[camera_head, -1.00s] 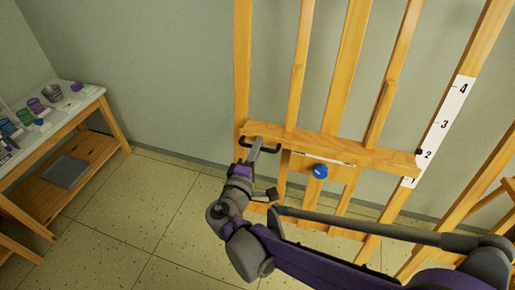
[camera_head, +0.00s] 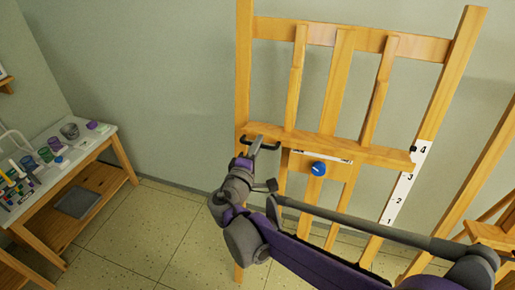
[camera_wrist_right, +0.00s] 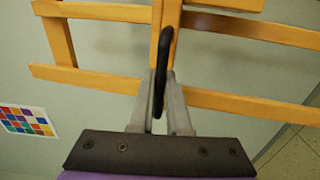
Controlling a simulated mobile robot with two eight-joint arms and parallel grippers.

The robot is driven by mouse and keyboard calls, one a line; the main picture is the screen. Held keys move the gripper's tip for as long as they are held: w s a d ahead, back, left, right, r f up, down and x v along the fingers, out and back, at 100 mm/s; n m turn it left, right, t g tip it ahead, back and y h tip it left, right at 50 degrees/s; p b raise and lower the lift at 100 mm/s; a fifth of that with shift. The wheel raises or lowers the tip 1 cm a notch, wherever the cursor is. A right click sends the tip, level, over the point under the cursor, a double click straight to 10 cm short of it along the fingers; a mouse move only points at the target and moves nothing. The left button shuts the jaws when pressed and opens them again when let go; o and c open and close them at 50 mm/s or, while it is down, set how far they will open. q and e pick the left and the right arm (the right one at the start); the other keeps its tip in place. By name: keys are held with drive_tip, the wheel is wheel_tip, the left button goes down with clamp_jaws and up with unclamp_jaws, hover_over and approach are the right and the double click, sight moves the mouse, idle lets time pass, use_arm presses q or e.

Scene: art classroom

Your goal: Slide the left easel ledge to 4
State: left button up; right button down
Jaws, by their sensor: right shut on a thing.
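The wooden easel (camera_head: 245,60) stands ahead with its ledge (camera_head: 345,147) running across it. A white number scale (camera_head: 408,185) is on the right post. The black pointer (camera_head: 413,150) at the ledge's right end is beside the 4. A black handle (camera_head: 272,147) is at the ledge's left end; it also shows in the right wrist view (camera_wrist_right: 168,55). My right gripper (camera_head: 256,147) is shut on this handle, with its fingers on both sides of it in the wrist view (camera_wrist_right: 160,95). A blue knob (camera_head: 319,168) sits below the ledge. My left gripper is not in view.
A side table (camera_head: 75,150) with cups and paint things stands at the left, with a lower shelf. Another wooden easel (camera_head: 490,165) is at the right edge. The tiled floor (camera_head: 165,220) between table and easel is clear.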

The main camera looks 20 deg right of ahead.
drive_tip(key=shift+w+r, duration=0.1)
drive_tip(key=shift+r, duration=0.2)
drive_tip(key=c, duration=0.9)
unclamp_jaws()
drive_tip(key=shift+f, duration=0.1)
drive_tip(key=v, duration=1.1)
drive_tip(key=shift+d, duration=0.1)
